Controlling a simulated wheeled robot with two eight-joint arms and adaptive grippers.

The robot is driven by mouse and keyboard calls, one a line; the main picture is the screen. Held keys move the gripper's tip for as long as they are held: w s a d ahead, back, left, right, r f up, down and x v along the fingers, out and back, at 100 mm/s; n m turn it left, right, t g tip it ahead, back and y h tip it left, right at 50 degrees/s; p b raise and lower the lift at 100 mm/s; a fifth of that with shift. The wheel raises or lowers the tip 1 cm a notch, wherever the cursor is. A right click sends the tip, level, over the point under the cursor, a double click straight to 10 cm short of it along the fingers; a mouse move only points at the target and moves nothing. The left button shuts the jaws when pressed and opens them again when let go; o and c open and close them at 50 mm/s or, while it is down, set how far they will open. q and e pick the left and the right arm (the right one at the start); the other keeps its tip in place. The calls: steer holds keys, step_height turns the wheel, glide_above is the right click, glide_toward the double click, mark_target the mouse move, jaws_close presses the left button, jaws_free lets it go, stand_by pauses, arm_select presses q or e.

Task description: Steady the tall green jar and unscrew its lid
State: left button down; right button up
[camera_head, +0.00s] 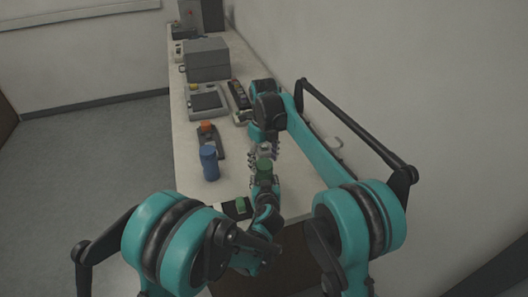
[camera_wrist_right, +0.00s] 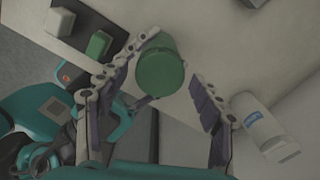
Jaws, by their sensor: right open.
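The tall green jar (camera_head: 264,166) is upright near the front of the bench in the head view, partly hidden by my grippers. In the right wrist view the green jar (camera_wrist_right: 160,72) shows its round top between my right fingers. My right gripper (camera_wrist_right: 162,95) is open, with one finger on each side of the jar and a gap at the right finger. In the head view my right gripper (camera_head: 263,151) points down just behind the jar. My left gripper (camera_head: 264,182) is at the jar's near side, low down. Its fingers are mostly hidden, so its grip is unclear.
A white bottle (camera_wrist_right: 264,124) is beside my right finger. A grey box (camera_head: 206,60) and devices fill the far bench; the wall is close on the right.

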steer(key=shift+f, duration=0.3)
